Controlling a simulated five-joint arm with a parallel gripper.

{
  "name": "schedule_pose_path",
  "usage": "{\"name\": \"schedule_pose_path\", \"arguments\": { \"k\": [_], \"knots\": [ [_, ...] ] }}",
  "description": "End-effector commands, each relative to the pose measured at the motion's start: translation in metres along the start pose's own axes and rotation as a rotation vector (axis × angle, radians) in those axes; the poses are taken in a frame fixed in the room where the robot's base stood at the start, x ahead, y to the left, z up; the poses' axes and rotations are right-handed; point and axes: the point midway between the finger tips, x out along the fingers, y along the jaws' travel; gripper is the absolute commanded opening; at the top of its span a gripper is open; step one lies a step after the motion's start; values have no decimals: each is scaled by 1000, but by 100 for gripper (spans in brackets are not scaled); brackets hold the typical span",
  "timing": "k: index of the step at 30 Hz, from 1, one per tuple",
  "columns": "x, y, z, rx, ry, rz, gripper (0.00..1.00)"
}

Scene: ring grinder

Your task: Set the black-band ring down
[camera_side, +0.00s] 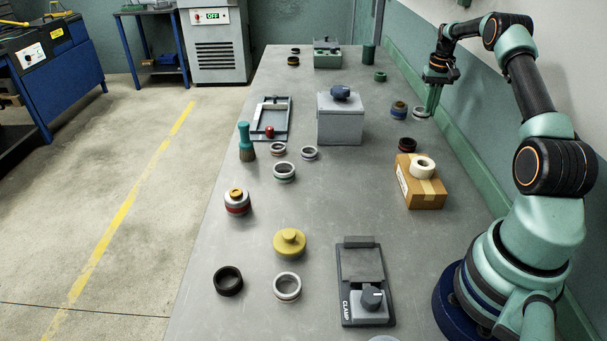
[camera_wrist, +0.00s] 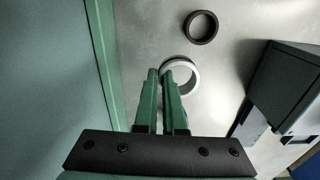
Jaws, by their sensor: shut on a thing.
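My gripper (camera_side: 432,113) is at the right side of the bench, near the green wall strip. In the wrist view its green fingers (camera_wrist: 162,72) are close together on the wall of a pale-rimmed ring, the black-band ring (camera_wrist: 193,76). In the side view this ring (camera_side: 420,112) is at the fingertips, roughly level; its band is too small to make out. I cannot tell whether it touches the bench. The fingers hide part of its rim.
A ring with a blue and tan look (camera_side: 399,110) stands just left of the held ring. A dark ring (camera_side: 408,144) and a cardboard box (camera_side: 422,192) with a tape roll are nearer. A grey box (camera_side: 340,125) stands further left. Bare bench lies between.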

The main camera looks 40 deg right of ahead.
Motion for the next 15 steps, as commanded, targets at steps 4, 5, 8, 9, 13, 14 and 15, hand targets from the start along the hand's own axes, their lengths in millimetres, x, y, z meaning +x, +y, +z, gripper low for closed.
{"name": "schedule_pose_path", "arguments": {
  "k": [4,5,8,9,13,14,15],
  "knots": [
    [25,0,0,0,0,0,0],
    [28,0,0,0,0,0,0],
    [34,0,0,0,2,0,0],
    [35,0,0,0,2,0,0],
    [48,0,1,0,-1,0,0],
    [52,0,1,0,-1,0,0],
    [58,0,1,0,0,0,0]
  ]
}}
